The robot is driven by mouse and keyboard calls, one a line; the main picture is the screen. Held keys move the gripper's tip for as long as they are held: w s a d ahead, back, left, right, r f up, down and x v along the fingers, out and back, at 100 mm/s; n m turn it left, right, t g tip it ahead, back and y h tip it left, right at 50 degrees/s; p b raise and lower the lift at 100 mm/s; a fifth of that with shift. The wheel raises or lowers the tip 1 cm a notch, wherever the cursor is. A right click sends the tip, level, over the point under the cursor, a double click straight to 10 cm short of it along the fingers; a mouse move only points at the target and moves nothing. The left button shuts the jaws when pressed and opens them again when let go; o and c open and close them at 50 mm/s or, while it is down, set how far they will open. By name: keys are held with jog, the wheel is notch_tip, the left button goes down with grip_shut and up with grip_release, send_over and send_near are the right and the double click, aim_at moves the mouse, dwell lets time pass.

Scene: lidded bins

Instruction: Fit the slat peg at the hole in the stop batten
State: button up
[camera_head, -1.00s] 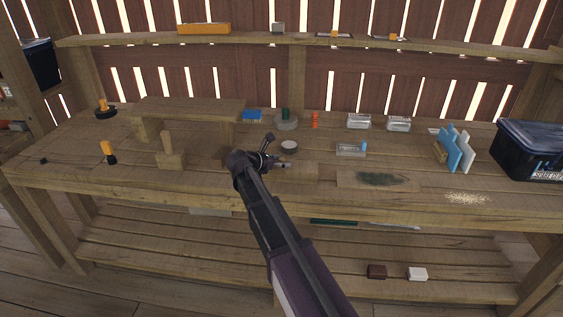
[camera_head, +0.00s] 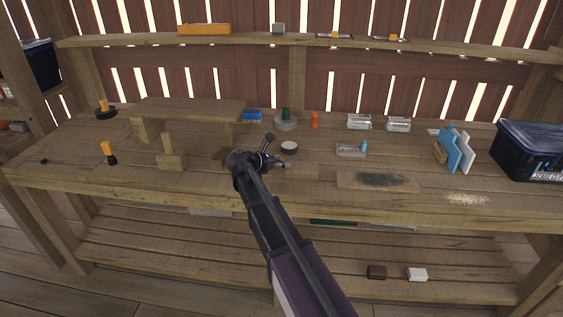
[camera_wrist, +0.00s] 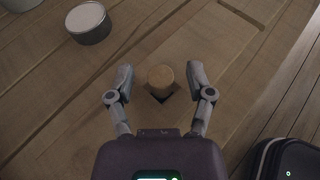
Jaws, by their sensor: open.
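In the wrist view a round-topped wooden peg (camera_wrist: 160,76) stands at a dark square hole (camera_wrist: 152,98) in a flat wooden batten (camera_wrist: 110,118). The hole's dark edge shows around the peg's near side; how deep the peg sits cannot be told. My gripper (camera_wrist: 160,82) is open, one finger on each side of the peg, with a visible gap at both sides. In the head view my gripper (camera_head: 275,164) is low over the bench, beside the light batten (camera_head: 305,171), and my arm hides the peg and hole.
A grey round tin (camera_head: 289,147) stands close behind my gripper. A wooden block with an upright post (camera_head: 168,150) and a raised wooden shelf (camera_head: 188,110) are to the left. Clear boxes (camera_head: 359,122), blue panels (camera_head: 455,150) and a dark bin (camera_head: 528,150) are to the right.

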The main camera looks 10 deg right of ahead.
aim_at(282, 159)
jog(key=shift+r+p, duration=4.25)
jog(key=shift+p, duration=0.15)
jog(key=s+f+m+g+y+p, duration=0.2)
jog(key=s+m+y, duration=0.4)
jog(key=s+m, duration=0.5)
jog(key=s+f+m+g+y+p, duration=0.2)
jog(key=s+m+g+y+p, duration=0.2)
jog(key=s+m, duration=0.8)
jog(key=s+y+p, duration=0.1)
jog(key=s+y, duration=0.1)
jog(key=s, duration=0.4)
jog(key=shift+a+f, duration=0.15)
jog(key=shift+f, duration=0.05)
